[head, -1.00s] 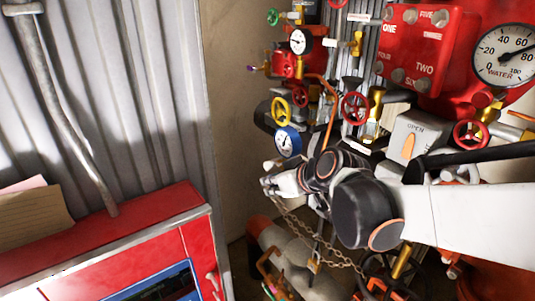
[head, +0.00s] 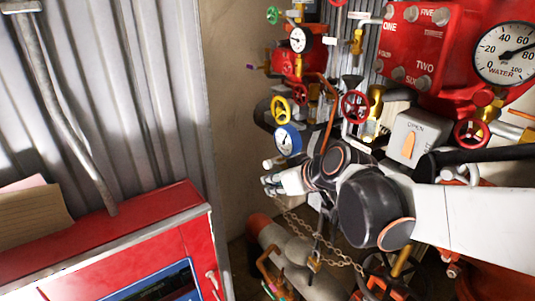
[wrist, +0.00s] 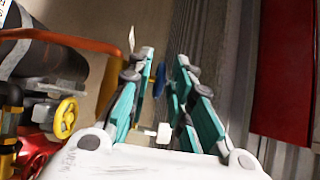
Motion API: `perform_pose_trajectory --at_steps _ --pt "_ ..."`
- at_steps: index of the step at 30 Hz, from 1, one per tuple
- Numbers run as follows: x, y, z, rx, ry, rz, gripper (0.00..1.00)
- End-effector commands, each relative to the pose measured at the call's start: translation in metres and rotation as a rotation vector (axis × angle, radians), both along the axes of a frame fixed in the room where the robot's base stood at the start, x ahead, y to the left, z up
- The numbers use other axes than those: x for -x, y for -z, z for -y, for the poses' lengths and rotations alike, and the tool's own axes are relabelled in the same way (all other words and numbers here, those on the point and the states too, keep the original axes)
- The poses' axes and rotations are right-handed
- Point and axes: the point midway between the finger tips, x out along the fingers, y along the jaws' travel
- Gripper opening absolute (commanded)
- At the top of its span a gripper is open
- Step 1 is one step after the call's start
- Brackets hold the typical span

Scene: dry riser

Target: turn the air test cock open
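A small whitish block (wrist: 163,134) shows nearer the gripper base. No fitting is clearly recognisable as the air test cock, and my arm hides part of the pipework.
A yellow handwheel (head: 281,108) and a red handwheel (head: 355,106) are above my arm. A chain (head: 310,245) hangs below. A red cabinet (head: 110,240) stands at the lower left. Bare wall (head: 228,150) lies left of the gripper.

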Motion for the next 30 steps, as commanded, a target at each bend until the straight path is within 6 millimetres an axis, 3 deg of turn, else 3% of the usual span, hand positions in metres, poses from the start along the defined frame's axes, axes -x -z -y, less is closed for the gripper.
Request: perform_pose_trajectory --at_steps 18,30 --pt "0.057 -0.054 0.04 0.0 0.003 0.0 0.2" --pt "0.067 -0.063 0.046 0.0 0.001 0.0 0.2"
